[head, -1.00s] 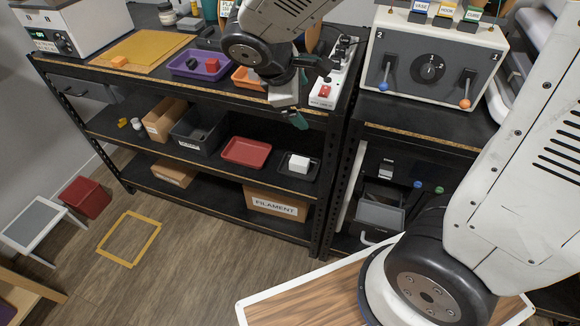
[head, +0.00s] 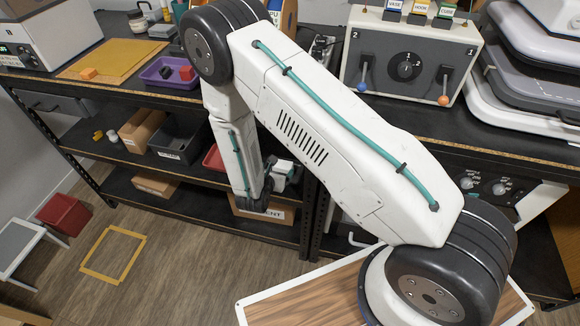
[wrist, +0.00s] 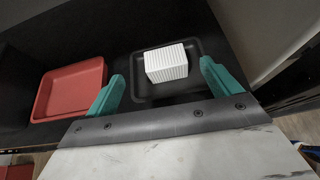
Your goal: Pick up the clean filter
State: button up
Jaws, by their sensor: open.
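The clean filter, a white ribbed block (wrist: 166,63), sits in a small black tray (wrist: 143,98) on a dark shelf in the wrist view. My gripper (wrist: 161,72) is open, with its teal fingers on either side of the tray, left and right of the filter. The fingers look apart from the filter, and nothing is held between them. In the head view my arm reaches down to the middle shelf and largely hides the gripper and tray area.
A red tray (wrist: 70,88) lies just left of the black tray; it also shows in the head view (head: 212,158). A grey bin (head: 178,137) stands farther left on that shelf. The worktop above holds a purple tray (head: 165,76) and a lever box (head: 407,62).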

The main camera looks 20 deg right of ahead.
aim_at(282, 165)
jog(key=shift+w+d+f, duration=0.3)
jog(key=shift+d+f, duration=0.05)
jog(key=shift+f, duration=0.2)
jog(key=shift+w+d+f, duration=0.3)
jog(key=shift+d+f, duration=0.05)
jog(key=shift+f, duration=0.2)
jog(key=x, duration=0.5)
jog(key=shift+w+d, duration=0.3)
jog(key=c, duration=1.1)
